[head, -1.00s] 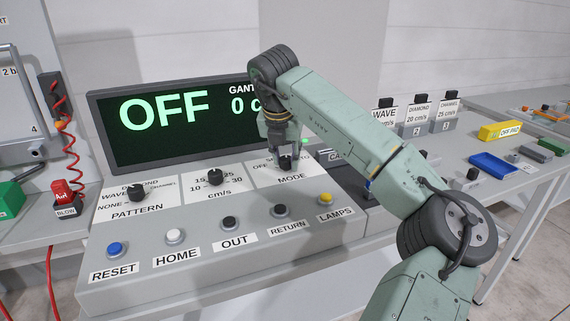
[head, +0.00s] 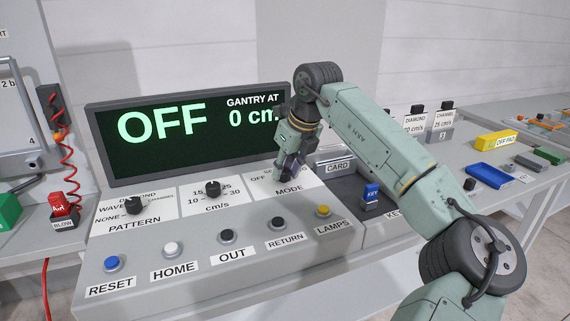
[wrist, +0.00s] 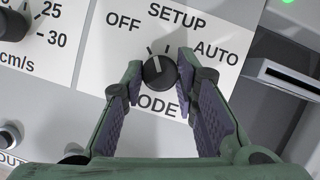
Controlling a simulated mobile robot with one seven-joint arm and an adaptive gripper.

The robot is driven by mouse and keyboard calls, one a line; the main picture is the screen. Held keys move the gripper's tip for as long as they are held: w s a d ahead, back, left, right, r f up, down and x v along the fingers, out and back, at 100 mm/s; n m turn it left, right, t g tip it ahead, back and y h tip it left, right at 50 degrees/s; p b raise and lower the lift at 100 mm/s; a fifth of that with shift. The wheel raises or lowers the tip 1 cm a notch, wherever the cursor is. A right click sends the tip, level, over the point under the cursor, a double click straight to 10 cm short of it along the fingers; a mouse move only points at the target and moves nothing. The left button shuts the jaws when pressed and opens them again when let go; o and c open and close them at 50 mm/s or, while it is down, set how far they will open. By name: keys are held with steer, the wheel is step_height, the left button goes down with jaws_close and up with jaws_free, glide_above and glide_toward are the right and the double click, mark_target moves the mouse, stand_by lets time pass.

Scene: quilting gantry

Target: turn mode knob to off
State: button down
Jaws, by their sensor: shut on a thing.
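The mode knob (wrist: 160,72) is a round black knob with a white pointer line, in the middle of the wrist view. Its pointer aims up and slightly left, towards the side of the OFF label (wrist: 123,21); SETUP is above and AUTO to the right. My gripper (wrist: 160,66) has its two fingers on either side of the knob, shut on it. In the head view my gripper (head: 284,174) reaches down to the MODE plate and hides the knob. The display (head: 190,130) reads OFF and GANTRY AT 0 cm.
The pattern knob (head: 133,205) and speed knob (head: 212,188) stand left of the mode plate. A row of buttons, from blue reset (head: 112,263) to yellow lamps (head: 323,211), lies in front. A card slot (head: 338,166) and blue key (head: 371,195) are to the right.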

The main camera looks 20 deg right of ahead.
steer(key=shift+n+y+p, duration=0.4)
steer(key=shift+n+p, duration=0.15)
steer(key=shift+n, duration=0.55)
steer(key=shift+g, duration=0.3)
steer(key=c, duration=1.3)
jaws_free()
steer(key=shift+d, duration=0.1)
steer(key=v, duration=1.2)
